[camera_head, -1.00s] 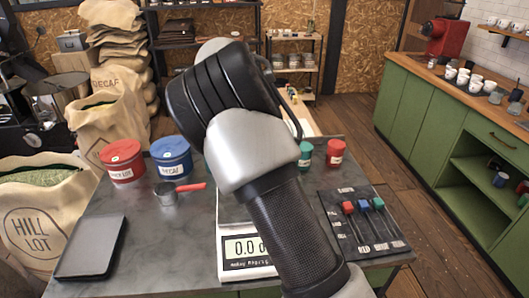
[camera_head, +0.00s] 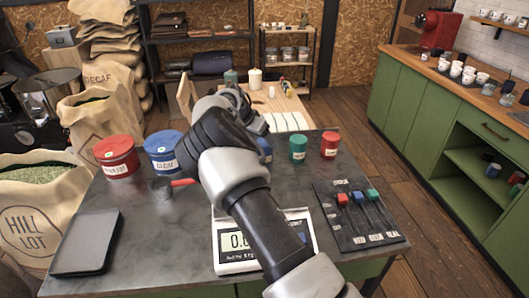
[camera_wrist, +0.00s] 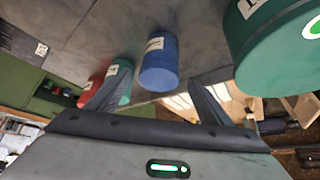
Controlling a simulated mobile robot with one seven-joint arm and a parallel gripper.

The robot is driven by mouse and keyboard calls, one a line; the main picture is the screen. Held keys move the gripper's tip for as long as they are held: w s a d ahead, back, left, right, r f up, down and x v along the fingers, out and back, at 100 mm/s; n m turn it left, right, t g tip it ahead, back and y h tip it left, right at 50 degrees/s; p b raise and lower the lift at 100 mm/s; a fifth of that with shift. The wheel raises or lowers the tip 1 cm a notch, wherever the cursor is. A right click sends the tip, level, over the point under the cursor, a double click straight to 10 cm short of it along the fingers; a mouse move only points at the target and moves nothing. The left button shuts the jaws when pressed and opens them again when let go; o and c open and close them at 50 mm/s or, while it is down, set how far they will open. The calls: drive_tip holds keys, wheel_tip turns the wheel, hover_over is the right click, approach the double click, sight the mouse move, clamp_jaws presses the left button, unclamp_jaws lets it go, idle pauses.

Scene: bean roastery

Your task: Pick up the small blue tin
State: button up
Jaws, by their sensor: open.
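The small blue tin (camera_wrist: 158,62) with a white label stands on the grey table in the wrist view, ahead of and between my two fingers. In the head view a sliver of the small blue tin (camera_head: 265,149) shows behind my arm, left of the small green tin (camera_head: 298,149). My gripper (camera_wrist: 156,82) is open with nothing held; a gap to the blue tin seems to show, but its size is unclear. My arm hides the gripper in the head view.
A large green tin (camera_wrist: 275,45) stands close at right in the wrist view. The small red tin (camera_head: 329,146) stands beside the small green one. Large red (camera_head: 116,158) and blue (camera_head: 164,165) tins, a scale (camera_head: 232,268) and a slider panel (camera_head: 352,238) share the table.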

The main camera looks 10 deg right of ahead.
drive_tip(key=x, duration=0.5)
drive_tip(key=shift+s+f, duration=0.15)
drive_tip(key=shift+f, duration=0.1)
drive_tip(key=c, duration=1.2)
drive_tip(key=shift+o, duration=0.2)
drive_tip(key=shift+a+r, duration=0.1)
